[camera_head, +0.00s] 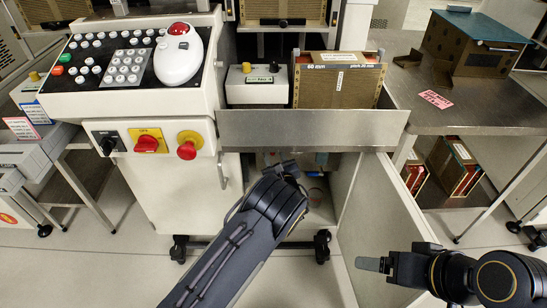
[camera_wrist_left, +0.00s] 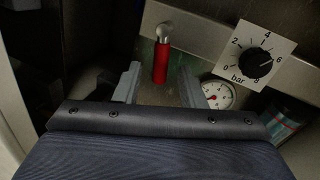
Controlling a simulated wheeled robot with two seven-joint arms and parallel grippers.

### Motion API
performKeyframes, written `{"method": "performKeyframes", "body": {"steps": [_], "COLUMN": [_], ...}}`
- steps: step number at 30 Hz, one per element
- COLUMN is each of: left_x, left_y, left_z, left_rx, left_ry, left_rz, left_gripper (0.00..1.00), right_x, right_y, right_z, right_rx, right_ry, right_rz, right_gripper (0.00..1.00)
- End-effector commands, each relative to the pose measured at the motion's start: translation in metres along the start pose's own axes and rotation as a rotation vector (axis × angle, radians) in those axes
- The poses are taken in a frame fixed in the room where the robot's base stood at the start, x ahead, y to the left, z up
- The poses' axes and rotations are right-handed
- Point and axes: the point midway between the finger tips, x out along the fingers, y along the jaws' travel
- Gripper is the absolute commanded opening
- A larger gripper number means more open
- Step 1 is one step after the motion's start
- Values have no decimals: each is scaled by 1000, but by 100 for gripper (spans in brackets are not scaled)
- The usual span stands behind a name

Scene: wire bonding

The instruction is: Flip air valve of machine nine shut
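A red lever-like handle (camera_wrist_left: 161,62) with a metal top stands upright inside the machine's lower cabinet in the left wrist view; I take it for the air valve. My left gripper (camera_wrist_left: 158,88) is open, its two grey fingers on either side below the handle. No contact with it is clear. In the head view my left gripper (camera_head: 284,168) reaches into the open cabinet, and the valve is hidden there. My right gripper (camera_head: 372,264) is over the floor at the lower right, in front of the open door; its finger gap cannot be made out.
A pressure knob with a bar scale (camera_wrist_left: 256,62) and a round gauge (camera_wrist_left: 218,95) sit right of the handle. The cabinet door (camera_head: 380,215) stands open at right. A metal tray (camera_head: 310,130) overhangs the opening. The control panel (camera_head: 120,62) is at upper left.

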Motion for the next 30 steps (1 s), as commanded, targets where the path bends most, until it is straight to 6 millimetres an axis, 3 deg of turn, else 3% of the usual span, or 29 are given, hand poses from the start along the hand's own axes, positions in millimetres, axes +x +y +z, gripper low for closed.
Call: {"method": "performKeyframes", "body": {"steps": [11, 19, 23, 30], "left_x": [8, 8, 8, 10], "left_y": [0, 0, 0, 8], "left_z": [1, 1, 0, -2], "left_rx": [0, -1, 4, 191], "left_ry": [0, 0, -1, -53], "left_rz": [-1, 0, -1, -12], "left_gripper": [37, 1, 0, 0], "right_x": [2, 2, 2, 12], "right_y": [1, 1, 1, 5], "right_z": [1, 1, 1, 6], "right_rx": [0, 0, 0, 0], "right_ry": [0, 0, 0, 0], "right_rz": [0, 0, 0, 0], "right_gripper": [81, 81, 81, 81]}}
